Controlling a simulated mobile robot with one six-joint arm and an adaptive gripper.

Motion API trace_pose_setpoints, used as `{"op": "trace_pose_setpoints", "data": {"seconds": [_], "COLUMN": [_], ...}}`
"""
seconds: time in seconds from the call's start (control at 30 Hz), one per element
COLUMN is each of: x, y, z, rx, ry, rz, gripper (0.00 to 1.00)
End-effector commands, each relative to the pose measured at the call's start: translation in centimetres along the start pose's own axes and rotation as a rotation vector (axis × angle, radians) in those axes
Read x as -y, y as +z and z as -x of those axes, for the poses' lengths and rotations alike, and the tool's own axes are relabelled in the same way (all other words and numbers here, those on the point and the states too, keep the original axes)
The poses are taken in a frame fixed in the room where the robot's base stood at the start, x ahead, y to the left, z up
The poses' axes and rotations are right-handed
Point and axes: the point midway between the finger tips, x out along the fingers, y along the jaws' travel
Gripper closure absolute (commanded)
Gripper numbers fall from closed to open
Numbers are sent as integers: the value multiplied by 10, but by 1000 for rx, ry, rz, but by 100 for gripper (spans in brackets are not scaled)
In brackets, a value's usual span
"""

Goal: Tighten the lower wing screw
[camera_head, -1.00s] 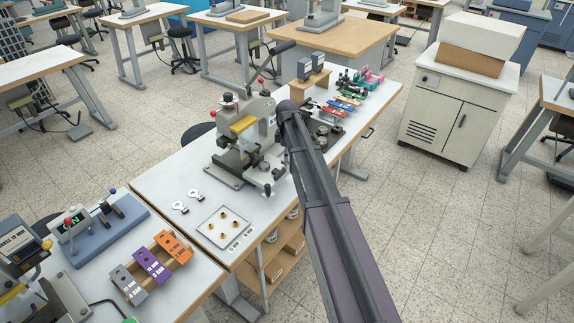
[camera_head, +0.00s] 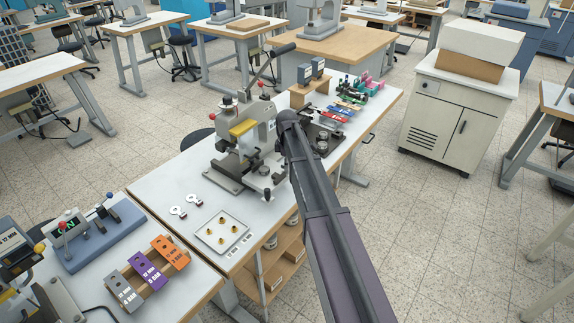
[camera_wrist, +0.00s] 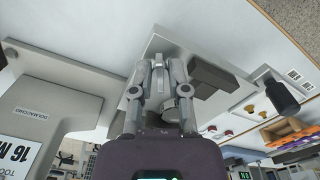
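The grey foil stamping press (camera_head: 232,165) stands on the white bench in the head view, with its long black-tipped lever raised. Its grey body (camera_wrist: 60,98) fills the left of the wrist view. My gripper (camera_wrist: 158,75) is close against the press in the wrist view, its two fingers apart. A narrow pale grey part lies between the fingertips; I cannot tell whether they touch it or whether it is the lower wing screw. A grey round knob (camera_wrist: 171,109) shows behind the right finger. In the head view my arm hides the gripper. I cannot make out the lower wing screw for certain.
A black handle (camera_wrist: 281,96) shows right of my gripper.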

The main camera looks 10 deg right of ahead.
Motion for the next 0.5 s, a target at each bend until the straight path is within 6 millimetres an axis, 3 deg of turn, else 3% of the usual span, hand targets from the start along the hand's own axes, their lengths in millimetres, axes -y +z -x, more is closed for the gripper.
{"op": "trace_pose_setpoints", "data": {"seconds": [0.5], "x": [1], "y": [0], "z": [0], "rx": [0], "ry": [-1], "rz": [-65], "gripper": [100]}}
